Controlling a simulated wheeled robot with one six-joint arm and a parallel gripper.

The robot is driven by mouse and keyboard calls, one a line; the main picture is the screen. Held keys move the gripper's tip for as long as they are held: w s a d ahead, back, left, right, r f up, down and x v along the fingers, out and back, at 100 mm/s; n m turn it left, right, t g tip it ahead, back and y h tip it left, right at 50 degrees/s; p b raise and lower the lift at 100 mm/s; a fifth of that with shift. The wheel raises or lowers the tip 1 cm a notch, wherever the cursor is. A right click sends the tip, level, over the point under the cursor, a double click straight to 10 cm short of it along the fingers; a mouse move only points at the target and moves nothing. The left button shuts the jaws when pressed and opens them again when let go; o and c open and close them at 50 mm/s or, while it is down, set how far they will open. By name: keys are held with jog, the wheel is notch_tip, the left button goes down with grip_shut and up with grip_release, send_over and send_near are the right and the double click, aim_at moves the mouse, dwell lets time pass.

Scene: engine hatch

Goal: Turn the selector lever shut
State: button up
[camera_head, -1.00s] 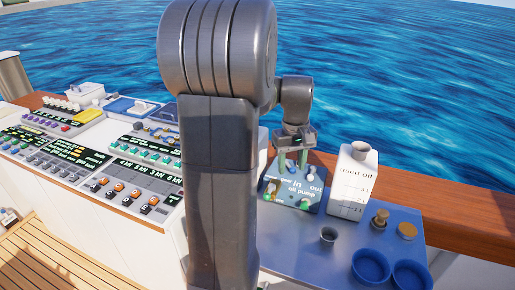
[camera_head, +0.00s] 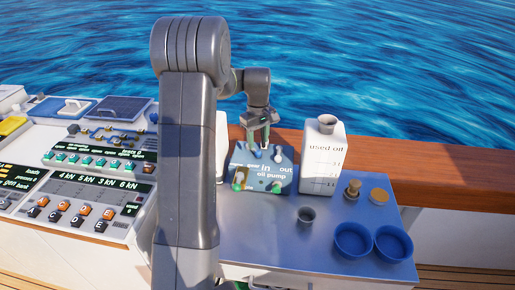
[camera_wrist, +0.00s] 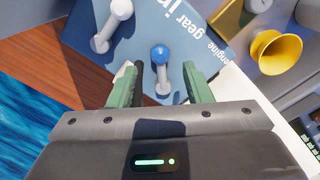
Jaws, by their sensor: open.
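A blue pump box (camera_head: 262,183) marked "gear", "in", "out" and "oil pump" stands at the back of the blue bench. Two short levers are on its face. One has a blue knob (camera_wrist: 160,54) on a grey arm, beside the words "gear" and "engine" in the wrist view. The other has a white knob (camera_wrist: 121,9), beside "in". Neither is marked as the selector lever. My gripper (camera_head: 259,142) is just above the box. In the wrist view its green fingers (camera_wrist: 162,85) are open, with the blue-knobbed lever lying between them; I cannot tell whether they touch it.
A white "used oil" can (camera_head: 322,160) stands right of the box. A small grey cup (camera_head: 306,217), two blue bowls (camera_head: 353,240), a stopper (camera_head: 352,189) and a tan cap (camera_head: 379,195) are on the bench. A yellow funnel-like part (camera_wrist: 276,52) is close to my fingers. Control panels stand left.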

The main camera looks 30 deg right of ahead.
aim_at(258, 151)
jog(key=shift+f, duration=2.55)
jog(key=c, duration=1)
